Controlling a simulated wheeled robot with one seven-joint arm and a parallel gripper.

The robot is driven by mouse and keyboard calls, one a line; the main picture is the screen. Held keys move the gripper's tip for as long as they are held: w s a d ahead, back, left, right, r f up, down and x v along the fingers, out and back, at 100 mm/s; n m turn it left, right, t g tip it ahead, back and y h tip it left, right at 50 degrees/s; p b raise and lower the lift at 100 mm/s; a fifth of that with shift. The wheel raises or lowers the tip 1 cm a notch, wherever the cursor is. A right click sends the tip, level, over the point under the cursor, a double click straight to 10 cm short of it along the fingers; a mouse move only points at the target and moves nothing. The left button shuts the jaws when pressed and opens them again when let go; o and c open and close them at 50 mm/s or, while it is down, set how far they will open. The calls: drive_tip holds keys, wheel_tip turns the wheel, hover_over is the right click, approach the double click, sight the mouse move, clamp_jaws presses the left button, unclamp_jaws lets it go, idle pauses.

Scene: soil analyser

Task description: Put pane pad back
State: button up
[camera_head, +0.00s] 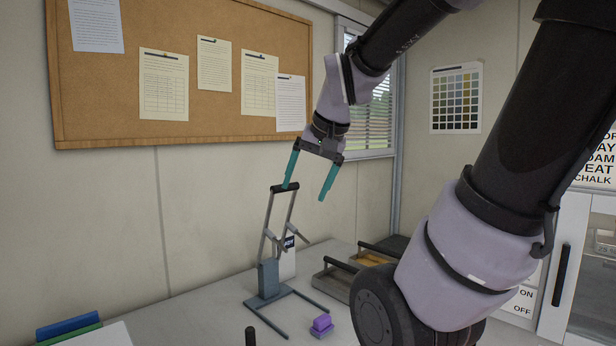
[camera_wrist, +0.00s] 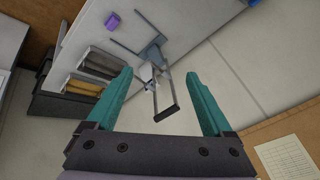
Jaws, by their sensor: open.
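A small purple block (camera_head: 321,325) with a stepped top lies on the grey tabletop (camera_head: 215,315), right of a metal lever stand. It also shows in the wrist view (camera_wrist: 111,21), far from the fingers. It may be the pane pad, but I cannot tell for sure. My gripper (camera_head: 305,193) is open and empty, with its two teal fingers pointing down. It is high above the table, near the dark top bar of the lever stand (camera_head: 268,278). In the wrist view the stand's bar lies between my fingers (camera_wrist: 158,73) in the picture; contact cannot be told.
Shallow trays (camera_head: 336,282), one with a yellow-brown inside, stand behind my arm to the right. A white upright item (camera_head: 288,262) is behind the stand. Blue and green folders (camera_head: 68,328) lie at the front left. A corkboard (camera_head: 110,118) hangs on the wall.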

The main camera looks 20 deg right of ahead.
drive_tip(key=shift+n+t+y, duration=0.3)
drive_tip(key=shift+n+t, duration=0.3)
drive_tip(key=shift+n, duration=0.1)
drive_tip(key=s, duration=0.1)
drive_tip(key=s+a+r, duration=0.1)
drive_tip(key=s, duration=0.1)
drive_tip(key=s+r, duration=0.1)
drive_tip(key=shift+s+a+r, duration=0.15)
drive_tip(key=shift+s+a, duration=0.15)
drive_tip(key=shift+a, duration=0.05)
